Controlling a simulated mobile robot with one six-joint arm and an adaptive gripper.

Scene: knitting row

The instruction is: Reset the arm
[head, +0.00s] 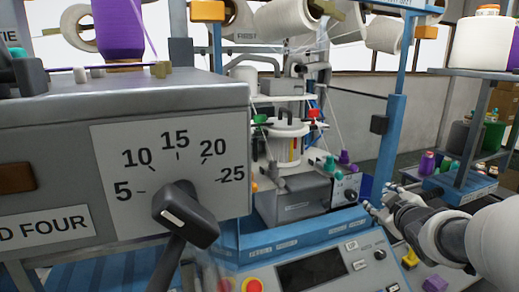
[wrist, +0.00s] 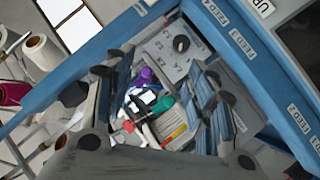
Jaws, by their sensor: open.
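My gripper (head: 382,197) is at the lower right of the head view, in front of the blue machine frame. My arm comes in from the right edge. In the wrist view the two fingers of my gripper (wrist: 160,78) stand wide apart with nothing held between them. Beyond the gap I see the knitting machine (wrist: 178,45) with a grey box, a dark knob and purple, green and red parts. These parts look apart from the fingers, though the exact distance is unclear.
A grey box with a dial (head: 176,140) marked 5 to 25 and a black knob fills the left. A control panel (head: 310,270) with a dark screen is at the bottom. A blue post (head: 391,130) stands behind my gripper. A yarn rack (head: 470,183) stands at right.

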